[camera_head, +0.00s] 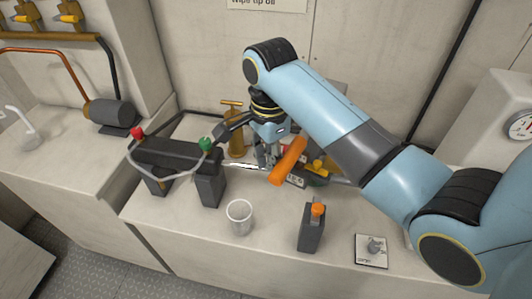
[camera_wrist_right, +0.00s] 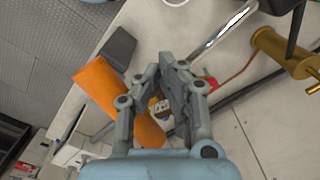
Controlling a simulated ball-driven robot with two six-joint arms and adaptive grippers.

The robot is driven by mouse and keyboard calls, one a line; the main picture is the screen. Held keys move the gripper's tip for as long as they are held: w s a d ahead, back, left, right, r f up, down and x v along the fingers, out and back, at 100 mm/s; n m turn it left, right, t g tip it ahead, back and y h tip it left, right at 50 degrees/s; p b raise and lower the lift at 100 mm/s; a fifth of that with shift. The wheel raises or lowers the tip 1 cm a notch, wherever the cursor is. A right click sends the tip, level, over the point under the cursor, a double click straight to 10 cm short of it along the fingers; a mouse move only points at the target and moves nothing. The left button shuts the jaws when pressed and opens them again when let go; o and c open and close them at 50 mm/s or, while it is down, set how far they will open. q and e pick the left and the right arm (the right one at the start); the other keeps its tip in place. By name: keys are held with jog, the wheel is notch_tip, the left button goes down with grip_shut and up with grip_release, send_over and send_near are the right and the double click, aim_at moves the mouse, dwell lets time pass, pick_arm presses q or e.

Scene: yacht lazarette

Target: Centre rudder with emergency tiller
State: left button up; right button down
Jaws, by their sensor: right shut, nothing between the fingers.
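An orange cylindrical grip (camera_head: 289,160), which looks like a tiller handle, stands tilted over the bench at the middle of the head view. In the wrist view the orange grip (camera_wrist_right: 115,95) lies on the left, beside and partly behind my left-hand finger. A shiny metal bar (camera_wrist_right: 225,32) runs away toward the upper right there. Whether it joins the grip is hidden. My right gripper (camera_head: 268,158) is beside the orange grip, low over the bench. No rudder stock can be made out. My left gripper is not in view.
A dark stand with a red knob (camera_head: 137,133) and a green knob (camera_head: 206,143) is left of the gripper. A brass cylinder (camera_head: 236,143) stands behind. A clear cup (camera_head: 240,217), an orange-topped grey bottle (camera_head: 311,231) and a small plate (camera_head: 360,254) occupy the front bench.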

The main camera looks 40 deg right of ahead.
aim_at(282, 158)
jog(key=shift+s+d, duration=0.2)
jog(key=shift+s, duration=0.5)
jog(key=shift+s+d, duration=0.2)
jog(key=shift+s, duration=0.65)
jog(key=shift+s+d, duration=0.3)
jog(key=shift+s, duration=0.35)
jog(key=shift+s+d, duration=0.3)
jog(key=shift+s, duration=0.35)
